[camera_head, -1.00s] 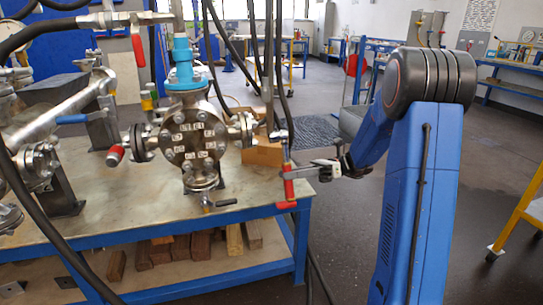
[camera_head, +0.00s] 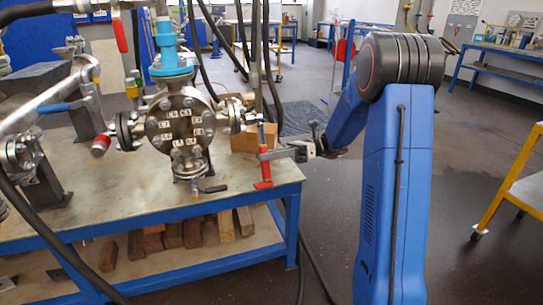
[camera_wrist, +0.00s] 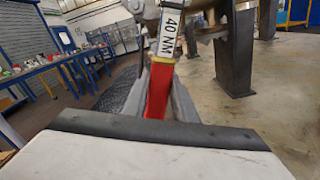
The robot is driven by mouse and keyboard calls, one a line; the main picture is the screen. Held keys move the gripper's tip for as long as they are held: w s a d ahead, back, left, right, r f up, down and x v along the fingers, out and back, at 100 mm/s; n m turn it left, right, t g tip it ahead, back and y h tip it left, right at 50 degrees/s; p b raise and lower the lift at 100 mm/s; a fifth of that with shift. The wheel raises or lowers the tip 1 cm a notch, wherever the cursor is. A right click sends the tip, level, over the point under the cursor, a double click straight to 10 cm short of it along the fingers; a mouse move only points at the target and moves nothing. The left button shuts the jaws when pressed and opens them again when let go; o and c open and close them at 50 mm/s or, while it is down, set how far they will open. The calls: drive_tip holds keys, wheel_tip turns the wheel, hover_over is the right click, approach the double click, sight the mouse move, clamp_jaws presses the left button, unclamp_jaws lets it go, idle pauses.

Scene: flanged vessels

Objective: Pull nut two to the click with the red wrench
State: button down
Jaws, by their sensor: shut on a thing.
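The red wrench (camera_head: 264,171) is held near upright by its red handle, in front of the table's right end. My gripper (camera_head: 268,156) is shut on this handle. The wrist view shows the red handle (camera_wrist: 158,92) between my fingers and a white "40 NM" label (camera_wrist: 167,38) on the shaft above it. The vessel's round flange (camera_head: 182,120) carries a ring of nuts with small white labels, too small to read surely, so I cannot pick out nut two. The wrench is right of and below this flange face, apart from its nuts. Its far end is unclear.
The vessel stands on a blue-framed table (camera_head: 120,200), with wooden blocks (camera_head: 190,233) on the lower shelf. A side pipe flange (camera_head: 235,117) and hanging dark hoses are close to the wrench.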

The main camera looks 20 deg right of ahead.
drive_tip(key=shift+a+r, duration=0.1)
drive_tip(key=shift+a, duration=1.2)
drive_tip(key=shift+s, duration=0.1)
drive_tip(key=shift+s+r+m, duration=0.4)
drive_tip(key=shift+s+m, duration=0.25)
drive_tip(key=shift+m, duration=0.05)
drive_tip(key=shift+s+r+m, duration=0.35)
drive_tip(key=shift+s+m, duration=0.3)
drive_tip(key=shift+m, duration=0.05)
drive_tip(key=shift+s+d+r+m, duration=0.3)
drive_tip(key=shift+d+m, duration=0.15)
drive_tip(key=shift+d, duration=0.4)
drive_tip(key=shift+s+d+r+m, duration=0.35)
drive_tip(key=shift+d+m, duration=0.05)
drive_tip(key=shift+d, duration=0.4)
drive_tip(key=shift+s+d+r+m, duration=0.3)
drive_tip(key=shift+d+m, duration=0.15)
drive_tip(key=shift+d, duration=0.4)
